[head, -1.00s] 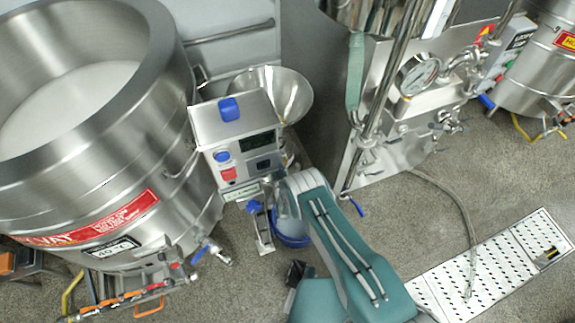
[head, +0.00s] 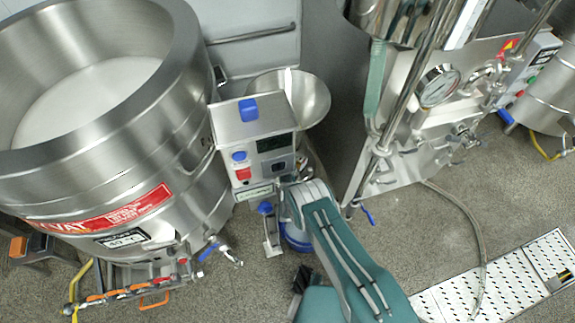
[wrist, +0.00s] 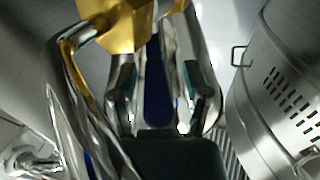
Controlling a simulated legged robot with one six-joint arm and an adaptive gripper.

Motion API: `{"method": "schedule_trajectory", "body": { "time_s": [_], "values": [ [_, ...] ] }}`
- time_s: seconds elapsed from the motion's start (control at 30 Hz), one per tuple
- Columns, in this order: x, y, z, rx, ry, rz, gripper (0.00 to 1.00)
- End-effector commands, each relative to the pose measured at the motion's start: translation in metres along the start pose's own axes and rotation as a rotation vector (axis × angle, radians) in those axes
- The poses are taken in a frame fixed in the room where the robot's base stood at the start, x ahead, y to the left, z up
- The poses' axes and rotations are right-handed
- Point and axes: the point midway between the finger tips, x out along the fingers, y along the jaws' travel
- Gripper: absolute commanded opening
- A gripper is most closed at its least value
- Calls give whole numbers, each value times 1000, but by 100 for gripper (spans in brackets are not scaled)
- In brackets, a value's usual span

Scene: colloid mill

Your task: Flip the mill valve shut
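The mill (head: 252,135) stands in the middle of the head view, a steel box with blue and red buttons and a steel hopper (head: 310,95) behind it. A blue knob (head: 266,207) shows low on its front. My teal arm covers part of the mill's lower side, and my gripper's fingers cannot be made out there. In the wrist view my gripper (wrist: 160,95) has its two fingers apart. A long blue strip (wrist: 157,95), perhaps a valve handle, shows between them; contact cannot be told. A brass-coloured part (wrist: 115,25) is at the top.
A large steel vat (head: 110,150) with a red label fills the left, with piping and a blue-handled valve (head: 209,251) below. A steel panel with a gauge (head: 438,86) stands right of the mill. A hose (head: 470,215) crosses the floor to a drain grate (head: 500,285).

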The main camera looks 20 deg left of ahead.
Motion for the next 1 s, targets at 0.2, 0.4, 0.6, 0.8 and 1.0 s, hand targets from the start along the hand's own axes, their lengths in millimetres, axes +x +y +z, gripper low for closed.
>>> {"method": "schedule_trajectory", "body": {
  "time_s": [0.2, 0.4, 0.6, 0.8, 1.0],
  "values": [
    [-1, 3, 0, 2, 0, 4, 62],
    [-13, 3, 1, 1, -4, 4, 62],
    [-47, 0, 2, -1, -6, 2, 62],
    [-86, -1, 2, -2, -5, 1, 62],
    [-113, -1, 3, -1, -3, 2, 62]
  ]
}}
